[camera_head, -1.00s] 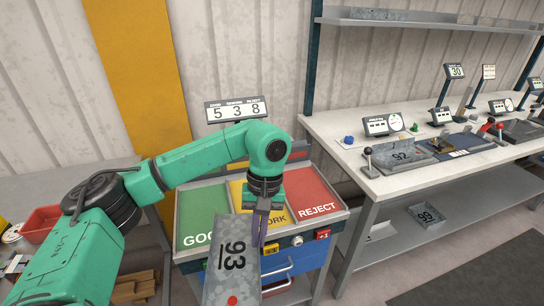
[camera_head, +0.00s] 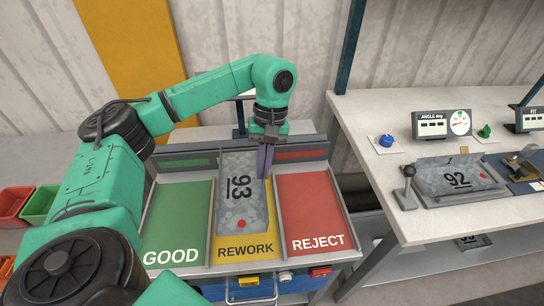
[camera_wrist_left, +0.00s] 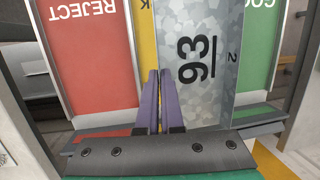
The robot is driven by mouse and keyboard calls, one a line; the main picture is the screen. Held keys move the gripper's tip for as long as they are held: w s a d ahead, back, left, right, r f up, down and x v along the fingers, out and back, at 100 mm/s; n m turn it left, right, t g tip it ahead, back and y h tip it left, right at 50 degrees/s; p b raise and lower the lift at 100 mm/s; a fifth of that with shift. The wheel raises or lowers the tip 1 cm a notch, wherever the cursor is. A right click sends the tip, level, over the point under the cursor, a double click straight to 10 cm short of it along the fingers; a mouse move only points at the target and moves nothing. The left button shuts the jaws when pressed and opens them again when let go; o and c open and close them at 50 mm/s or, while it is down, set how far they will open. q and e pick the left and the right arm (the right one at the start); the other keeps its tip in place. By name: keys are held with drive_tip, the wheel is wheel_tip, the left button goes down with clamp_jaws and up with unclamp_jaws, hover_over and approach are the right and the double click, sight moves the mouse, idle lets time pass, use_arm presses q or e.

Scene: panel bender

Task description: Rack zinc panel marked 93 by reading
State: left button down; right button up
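The grey zinc panel marked 93 (camera_head: 243,205), with a red dot near its front end, is over the yellow REWORK lane (camera_head: 246,252). I cannot tell whether it rests on the lane or hangs just above it. My left gripper (camera_head: 265,161) has its purple fingers closed at the panel's right rear edge. In the left wrist view the nearly closed fingers (camera_wrist_left: 157,100) straddle the edge of panel 93 (camera_wrist_left: 205,60). The green GOOD lane (camera_head: 178,225) and red REJECT lane (camera_head: 312,212) lie empty on either side. My right gripper is out of view.
On the bench (camera_head: 375,120) at right, a panel marked 92 (camera_head: 458,180) lies in a fixture beside an angle display (camera_head: 441,124). Another panel (camera_head: 470,242) is partly visible underneath. Red and green bins (camera_head: 40,204) stand at far left.

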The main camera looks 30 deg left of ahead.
sight(260, 184)
use_arm(q)
drive_tip(key=b+x, duration=0.2)
drive_tip(key=x, duration=0.1)
drive_tip(key=shift+s, duration=0.3)
drive_tip(key=f+b, duration=0.1)
drive_tip(key=w+f+b, duration=0.1)
drive_tip(key=f, duration=0.1)
drive_tip(key=shift+w+f, duration=0.15)
drive_tip(key=shift+w+b+x, duration=0.25)
drive_tip(key=shift+b+x, duration=0.6)
drive_tip(key=shift+x, duration=0.25)
drive_tip(key=shift+s+f, duration=0.1)
drive_tip(key=shift+f, duration=0.2)
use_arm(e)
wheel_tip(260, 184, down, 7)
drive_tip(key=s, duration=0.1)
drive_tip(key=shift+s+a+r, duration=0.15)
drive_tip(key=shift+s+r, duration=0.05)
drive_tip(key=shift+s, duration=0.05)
use_arm(q)
drive_tip(key=shift+d, duration=0.1)
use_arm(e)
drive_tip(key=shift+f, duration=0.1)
